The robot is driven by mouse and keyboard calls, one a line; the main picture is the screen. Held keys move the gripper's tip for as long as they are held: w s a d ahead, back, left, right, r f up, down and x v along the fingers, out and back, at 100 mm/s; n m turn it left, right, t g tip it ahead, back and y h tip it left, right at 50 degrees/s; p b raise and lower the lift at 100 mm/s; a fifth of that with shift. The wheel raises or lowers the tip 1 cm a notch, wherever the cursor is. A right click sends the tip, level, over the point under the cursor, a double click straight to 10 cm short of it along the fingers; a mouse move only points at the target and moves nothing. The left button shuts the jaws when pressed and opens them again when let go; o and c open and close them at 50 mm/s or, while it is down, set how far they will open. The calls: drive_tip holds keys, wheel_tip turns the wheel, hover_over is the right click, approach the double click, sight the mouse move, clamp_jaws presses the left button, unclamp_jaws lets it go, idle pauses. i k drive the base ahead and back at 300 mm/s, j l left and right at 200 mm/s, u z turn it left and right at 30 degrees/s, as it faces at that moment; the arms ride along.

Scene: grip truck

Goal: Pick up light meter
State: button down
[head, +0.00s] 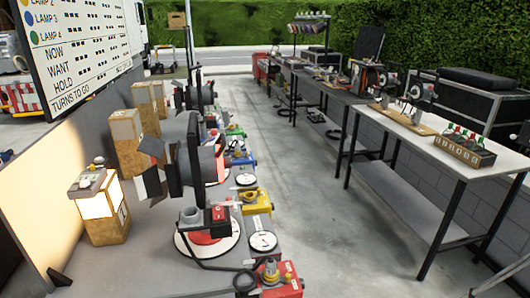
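A small grey device with a pale knob and a reddish spot, which looks like the light meter (92,181), sits on top of a box with a glowing white face (98,206) at the left. It is too small to make out its markings. My gripper is not in view, so its state and its distance from the device do not show.
A black lamp with flaps (190,160) stands right of the glowing box. Coloured control boxes, including a yellow one (256,201), line the bench's right side. A clear concrete aisle (330,225) separates it from a white-topped table (425,138).

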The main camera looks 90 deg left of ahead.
sight(98, 177)
drive_tip(key=u, duration=4.1)
drive_tip(key=i+j+z, duration=0.1)
drive_tip(key=i+j, duration=0.7)
drive_tip(key=i, duration=0.1)
